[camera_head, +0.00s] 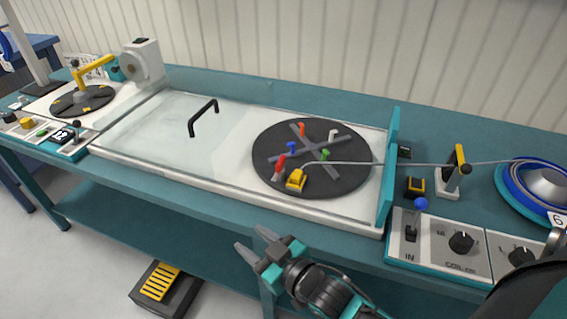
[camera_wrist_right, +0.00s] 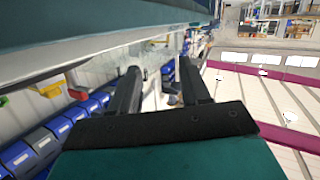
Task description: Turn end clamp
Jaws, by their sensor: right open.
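A dark round reel disc (camera_head: 262,160) lies flat in the white tray bed. A yellow clamp (camera_head: 296,180) sits at its front edge, and a thin cable (camera_head: 400,164) runs from it to the right. A red-topped post (camera_head: 280,166) stands beside the yellow clamp; blue, orange, green and white pegs stand farther in on the disc. I cannot tell which part is the end clamp. My right gripper (camera_head: 250,238) is open and empty in front of the bench edge, apart from the disc. Its fingers also show in the right wrist view (camera_wrist_right: 160,80). My left gripper is not in view.
A clear cover with a black handle (camera_head: 203,117) lies left of the disc. A teal upright plate (camera_head: 389,170) borders the disc on the right. Beyond it stand a yellow-black lever (camera_head: 461,160), a control panel (camera_head: 437,250) and a blue cable reel (camera_head: 512,195).

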